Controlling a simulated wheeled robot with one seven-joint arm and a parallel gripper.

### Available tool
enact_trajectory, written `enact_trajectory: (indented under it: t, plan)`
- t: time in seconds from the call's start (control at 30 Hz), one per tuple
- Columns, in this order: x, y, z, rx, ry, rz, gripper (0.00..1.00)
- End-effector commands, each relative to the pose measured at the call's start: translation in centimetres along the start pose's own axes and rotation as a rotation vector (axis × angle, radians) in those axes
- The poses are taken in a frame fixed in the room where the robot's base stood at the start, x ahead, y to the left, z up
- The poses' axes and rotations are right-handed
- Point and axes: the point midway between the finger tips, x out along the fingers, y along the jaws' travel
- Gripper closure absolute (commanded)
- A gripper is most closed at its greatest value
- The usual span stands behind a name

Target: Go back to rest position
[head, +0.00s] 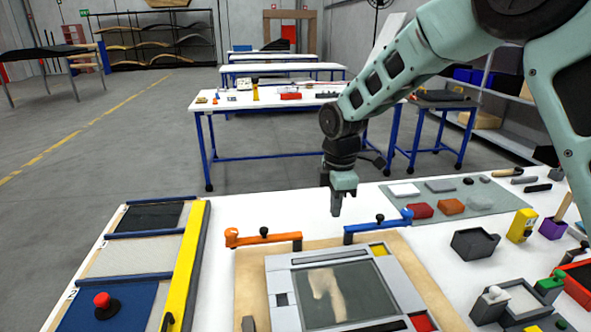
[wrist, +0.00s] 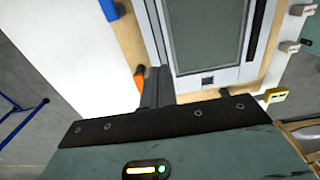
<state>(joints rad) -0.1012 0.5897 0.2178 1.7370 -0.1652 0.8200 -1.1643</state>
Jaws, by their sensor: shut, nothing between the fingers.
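My gripper (head: 336,203) points down above the white table (head: 215,300), behind the framed panel (head: 345,295), and its fingers look closed together with nothing between them. In the wrist view the shut fingers (wrist: 156,85) reach toward the edge of the panel (wrist: 203,35). The orange-handled clamp (head: 263,238) is to the left of my gripper and the blue-handled clamp (head: 378,226) is to the right. A bit of orange handle (wrist: 139,78) shows beside the fingers in the wrist view. My arm rises to the upper right.
A yellow bar (head: 187,265) and compartments with dark and blue sheets lie at the left. Red blocks (head: 421,210) rest on a grey-green mat at the right. A dark bin (head: 474,243) and several small tools crowd the right side. Another table (head: 285,104) stands behind.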

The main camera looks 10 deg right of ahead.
Motion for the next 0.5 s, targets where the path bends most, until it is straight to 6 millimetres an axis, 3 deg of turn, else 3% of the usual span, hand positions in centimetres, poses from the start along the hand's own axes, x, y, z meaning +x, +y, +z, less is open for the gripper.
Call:
enact_trajectory:
  t: [0.07, 0.17, 0.33, 0.5]
  plan:
    - [-0.8, -1.4, -1.1, 0.029, 0.009, 0.001, 1.00]
    - [-2.4, -5.3, -3.3, 0.119, 0.027, -0.004, 1.00]
    - [-5.1, -15.7, -6.5, 0.372, 0.054, -0.023, 1.00]
    - [-6.0, -25.5, -6.6, 0.633, 0.054, -0.036, 1.00]
